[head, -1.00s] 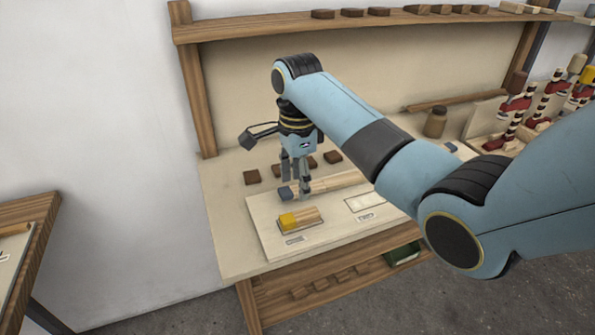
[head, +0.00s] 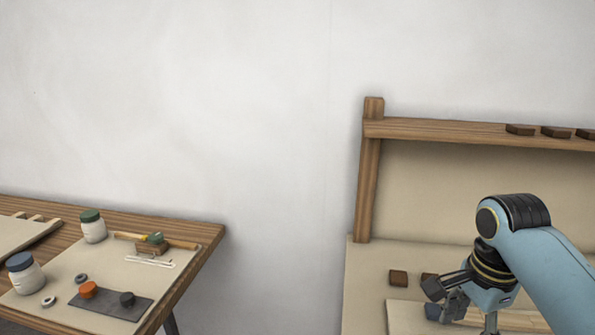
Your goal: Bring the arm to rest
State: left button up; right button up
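My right arm comes in from the right and bends down over the workbench. Its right gripper (head: 470,318) points down at the lower edge of the head view, above a pale board (head: 402,317) on the bench. Its fingers stand apart with nothing seen between them; the lower ends are partly cut off by the picture edge. A dark blue-grey block end (head: 432,312) shows beside the left finger, and I cannot tell if they touch. My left gripper is not in view.
The bench (head: 362,290) has a back panel and shelf (head: 450,129) with dark blocks. A brown block (head: 398,278) lies on the bench.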

jog(key=s+a+r+n+t, duration=0.1)
jog(key=s+r+n+t, duration=0.15)
jog(key=s+n, duration=0.75)
jog(key=s+a+r+n+t, duration=0.1)
jog(key=s+a+r+n, duration=0.15)
jog(key=s+n, duration=0.7)
jog(key=s+d+f+m+g+b, duration=0.15)
jog(key=f+b, duration=0.35)
jog(key=f, duration=1.2)
jog(key=s+d+f+m+b, duration=0.15)
jog(key=f+b, duration=0.25)
jog(key=f, duration=1.3)
jog(key=s+f+g+b, duration=0.1)
jog(key=s+f+b, duration=0.3)
jog(key=s+f, duration=0.6)
jog(key=s+d+f+b, duration=0.1)
jog(key=s+f+b, duration=0.4)
jog(key=s+f, duration=0.4)
notch_tip(320, 180, down, 8)
jog(key=shift+s+d+r+g, duration=0.15)
jog(key=shift+s+r+g, duration=0.1)
jog(key=shift+s+g, duration=0.15)
